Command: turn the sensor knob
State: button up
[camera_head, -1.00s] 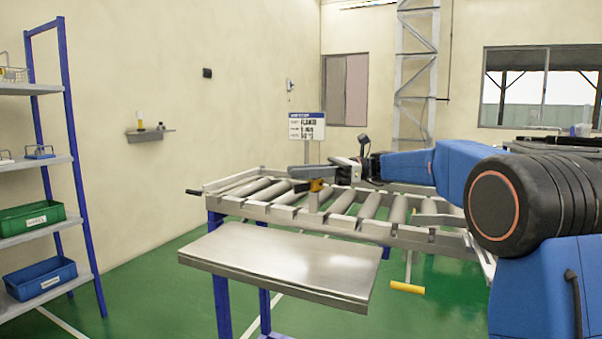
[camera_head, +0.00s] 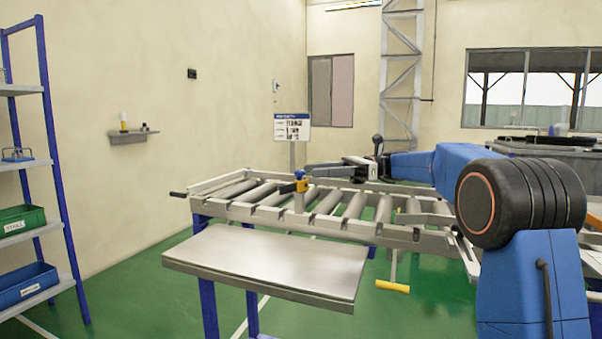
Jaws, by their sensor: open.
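A small yellow sensor (camera_head: 301,185) stands on a short grey post at the near side of the roller conveyor. A small blue part, seemingly its knob (camera_head: 299,174), shows on top. My gripper (camera_head: 313,169) reaches in from the right, low over the conveyor, with its grey fingers pointing left. Its tips appear just right of the blue part in the picture. I cannot tell the depth between them or whether they touch. The gap between the fingers is too small to make out, and nothing shows held.
The roller conveyor (camera_head: 262,213) lies under my gripper. A bare metal table (camera_head: 265,260) stands in front of it. A sign (camera_head: 292,128) on a post rises behind. A shelf rack (camera_head: 52,150) with bins stands at the left. Green floor is open between.

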jog(key=v, duration=0.8)
jog(key=shift+s, duration=0.1)
